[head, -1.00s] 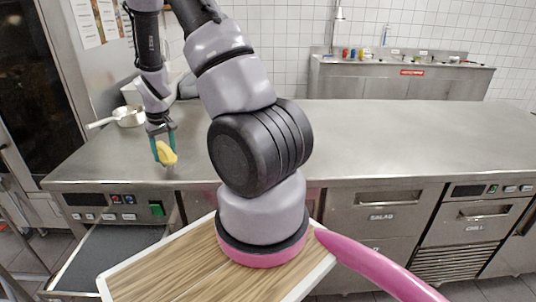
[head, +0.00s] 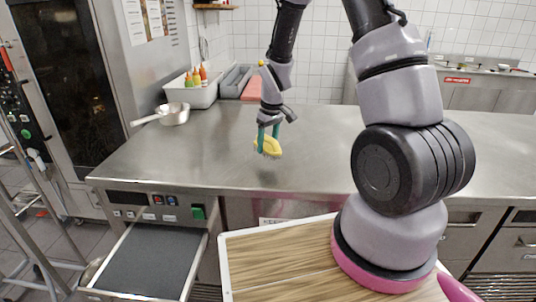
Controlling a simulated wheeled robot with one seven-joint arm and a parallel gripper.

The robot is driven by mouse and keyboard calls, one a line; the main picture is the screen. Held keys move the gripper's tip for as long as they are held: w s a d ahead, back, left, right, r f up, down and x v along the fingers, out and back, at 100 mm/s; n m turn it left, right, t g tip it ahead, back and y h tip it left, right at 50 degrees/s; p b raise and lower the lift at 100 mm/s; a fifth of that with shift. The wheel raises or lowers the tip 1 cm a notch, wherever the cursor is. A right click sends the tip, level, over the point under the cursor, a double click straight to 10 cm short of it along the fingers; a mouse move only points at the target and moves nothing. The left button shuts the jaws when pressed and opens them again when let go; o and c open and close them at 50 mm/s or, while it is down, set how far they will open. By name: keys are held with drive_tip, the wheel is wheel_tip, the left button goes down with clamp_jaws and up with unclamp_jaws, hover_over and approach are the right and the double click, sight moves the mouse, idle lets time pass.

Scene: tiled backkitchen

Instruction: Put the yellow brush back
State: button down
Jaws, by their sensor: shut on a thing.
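The yellow brush (head: 268,145) is held in my gripper (head: 268,138), which is shut on it. The gripper's green fingers point down, one on each side of the brush. The brush hangs over the steel counter (head: 180,150), near the middle of its top as seen here. Pale bristles seem to show on its underside. I cannot tell exactly how high it is above the counter.
A pan (head: 172,114) stands at the counter's back left. Behind it is a white bin (head: 199,92) with sauce bottles (head: 196,76), beside grey and reddish trays (head: 238,80). An open drawer with a dark grey liner (head: 150,262) juts out below the counter front. The counter's middle is clear.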

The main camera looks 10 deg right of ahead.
sight(268, 146)
drive_tip(key=shift+a+f, duration=0.1)
drive_tip(key=shift+f, duration=1.7)
drive_tip(key=shift+c, duration=0.8)
unclamp_jaws()
drive_tip(key=shift+f, duration=0.15)
drive_tip(key=r, duration=0.4)
drive_tip(key=s+r, duration=0.1)
drive_tip(key=r, duration=0.7)
drive_tip(key=shift+s+d, duration=0.25)
drive_tip(key=shift+d, duration=0.15)
drive_tip(key=s+d+r+m+t, duration=0.1)
drive_tip(key=s+d+r+m, duration=0.15)
drive_tip(key=r, duration=0.85)
drive_tip(key=s+d+r+m+t, duration=0.1)
drive_tip(key=s+r+m+t, duration=0.1)
drive_tip(key=s+r, duration=0.5)
drive_tip(key=s+d+r+m+t+y, duration=0.1)
drive_tip(key=s+r+m+t, duration=0.1)
drive_tip(key=s+r+m, duration=0.3)
drive_tip(key=s+r, duration=0.3)
drive_tip(key=s, duration=0.3)
drive_tip(key=shift+s+d, duration=0.4)
